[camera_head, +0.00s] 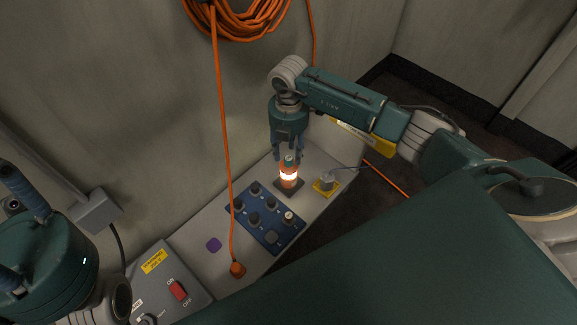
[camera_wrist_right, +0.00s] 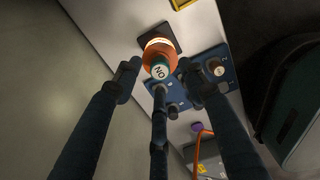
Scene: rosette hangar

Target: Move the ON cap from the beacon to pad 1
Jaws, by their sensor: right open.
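The beacon (camera_head: 288,178) is a lit orange cylinder on a dark square base on the light bench. The teal ON cap (camera_head: 289,160) sits upright on top of it; its white ON face (camera_wrist_right: 160,71) shows in the right wrist view. My right gripper (camera_head: 288,157) points down over the beacon. It is open, with its fingers spread around the cap, and I see no clear contact. The blue board (camera_head: 257,231) carries several dark round pads and one light-topped cap (camera_head: 289,216). My left gripper (camera_head: 18,225) is cut off at the left edge.
A yellow plate with a grey fitting (camera_head: 326,184) stands right of the beacon. An orange cable (camera_head: 223,130) hangs from the wall to the bench. A grey box with a red switch (camera_head: 178,290) and a purple disc (camera_head: 213,244) are nearer. The wall rises behind the bench.

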